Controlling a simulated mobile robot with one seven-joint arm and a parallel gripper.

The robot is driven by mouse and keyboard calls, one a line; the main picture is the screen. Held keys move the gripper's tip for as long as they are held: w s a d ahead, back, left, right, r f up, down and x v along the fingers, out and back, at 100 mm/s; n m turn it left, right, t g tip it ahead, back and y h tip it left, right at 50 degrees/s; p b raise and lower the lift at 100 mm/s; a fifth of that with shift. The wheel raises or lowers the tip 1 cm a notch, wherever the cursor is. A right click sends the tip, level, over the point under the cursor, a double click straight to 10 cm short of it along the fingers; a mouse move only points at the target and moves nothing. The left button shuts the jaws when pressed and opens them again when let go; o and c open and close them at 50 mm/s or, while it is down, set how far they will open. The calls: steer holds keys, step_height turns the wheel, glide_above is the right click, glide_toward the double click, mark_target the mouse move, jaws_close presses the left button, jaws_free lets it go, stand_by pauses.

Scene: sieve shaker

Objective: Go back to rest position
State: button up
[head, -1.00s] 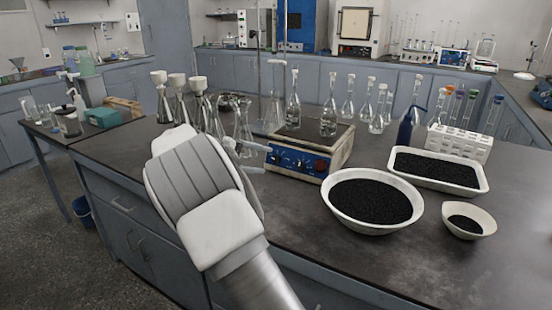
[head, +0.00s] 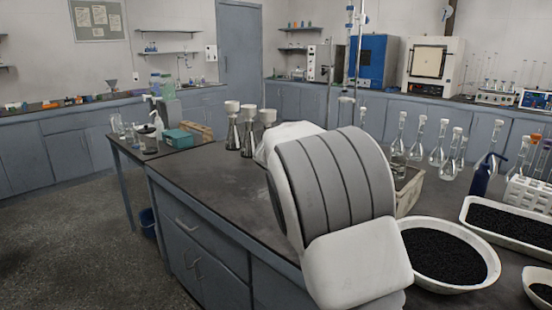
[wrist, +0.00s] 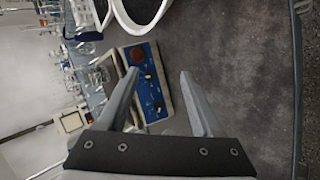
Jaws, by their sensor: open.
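My gripper (wrist: 159,72) shows in the wrist view with its two fingers apart and nothing between them. In the head view my pale arm with its grey ribbed joint stands large in the centre right and hides the gripper. The blue-fronted device (wrist: 150,90) with knobs lies beyond the fingers in the wrist view. In the head view only its pale side (head: 408,195) shows behind my arm. The gripper appears clear of the device and the bench top.
A white bowl of black grains (head: 442,254) and a white tray of black grains (head: 512,226) stand right of my arm. Several glass flasks (head: 440,143) stand behind. Stoppered flasks (head: 248,132) stand left of the arm. The left floor (head: 80,235) is clear.

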steer(key=s+d+r+m+y, duration=0.1)
steer(key=s+r+y, duration=0.15)
steer(key=s, duration=0.65)
steer(key=s+d+r+m+y, duration=0.1)
steer(key=s+y, duration=0.3)
steer(key=s, duration=0.5)
steer(key=s+a+f+m+t+y, duration=0.1)
steer(key=s+a, duration=0.1)
steer(key=s, duration=0.6)
steer(key=s+a+f+t+y, duration=0.2)
steer(key=s+a, duration=0.1)
steer(key=s, duration=0.6)
step_height(320, 180, up, 20)
steer(key=p, duration=1.9)
steer(key=shift+w+f, duration=0.2)
steer(key=shift+w, duration=0.2)
steer(key=shift+f, duration=0.1)
